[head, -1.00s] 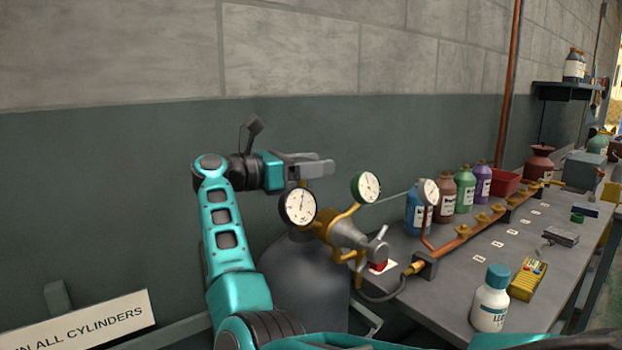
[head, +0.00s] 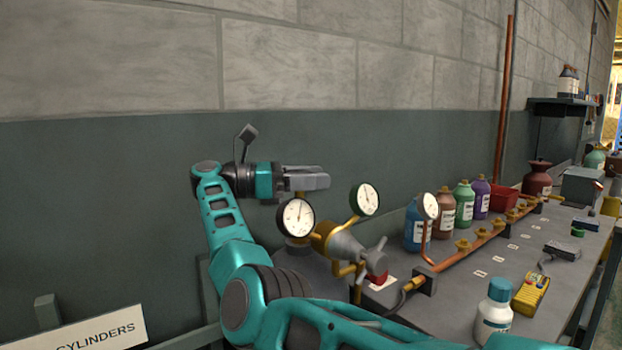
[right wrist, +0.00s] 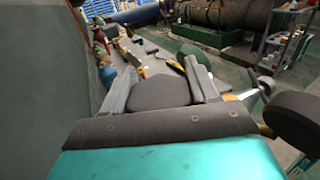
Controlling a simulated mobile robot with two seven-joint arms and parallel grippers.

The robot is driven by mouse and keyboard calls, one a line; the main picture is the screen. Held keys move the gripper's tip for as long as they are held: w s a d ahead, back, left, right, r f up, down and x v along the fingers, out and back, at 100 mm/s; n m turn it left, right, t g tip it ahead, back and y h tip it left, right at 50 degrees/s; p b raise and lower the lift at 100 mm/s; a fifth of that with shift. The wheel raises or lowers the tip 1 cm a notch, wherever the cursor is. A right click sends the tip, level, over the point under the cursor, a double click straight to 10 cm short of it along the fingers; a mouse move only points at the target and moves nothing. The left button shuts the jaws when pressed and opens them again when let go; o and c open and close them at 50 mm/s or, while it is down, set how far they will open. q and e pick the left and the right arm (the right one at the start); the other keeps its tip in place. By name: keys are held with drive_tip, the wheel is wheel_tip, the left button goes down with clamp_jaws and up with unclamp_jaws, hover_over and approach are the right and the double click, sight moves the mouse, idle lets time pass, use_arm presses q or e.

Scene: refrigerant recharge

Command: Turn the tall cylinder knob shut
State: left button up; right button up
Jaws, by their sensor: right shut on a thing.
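The tall grey cylinder (head: 288,262) stands against the wall. Most of it is hidden behind my teal right arm. My right gripper (head: 318,179) is level above the cylinder's top, with its fingers shut at the valve stem. The knob itself is hidden between the fingers. In the right wrist view the two fingers of my right gripper (right wrist: 160,85) flank a dark grey rounded shape; I cannot tell whether it is the knob. A brass regulator (head: 330,240) with a white-faced gauge (head: 296,217) and a green-rimmed gauge (head: 365,199) sits just below and right. My left gripper is not in view.
The workbench (head: 450,290) on the right carries a copper manifold (head: 470,247), several coloured bottles, a white bottle (head: 494,312) and a yellow meter (head: 530,293). A sign (head: 95,332) stands at the lower left. The wall is close behind the gripper.

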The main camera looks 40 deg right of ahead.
drive_tip(key=shift+r, duration=0.3)
drive_tip(key=o, duration=0.9)
drive_tip(key=shift+c, duration=0.2)
drive_tip(key=shift+o, duration=1)
drive_tip(key=shift+s+r, duration=0.1)
drive_tip(key=shift+r, duration=0.1)
wheel_tip(320, 180, up, 19)
drive_tip(key=p, duration=0.6)
drive_tip(key=shift+p, duration=0.4)
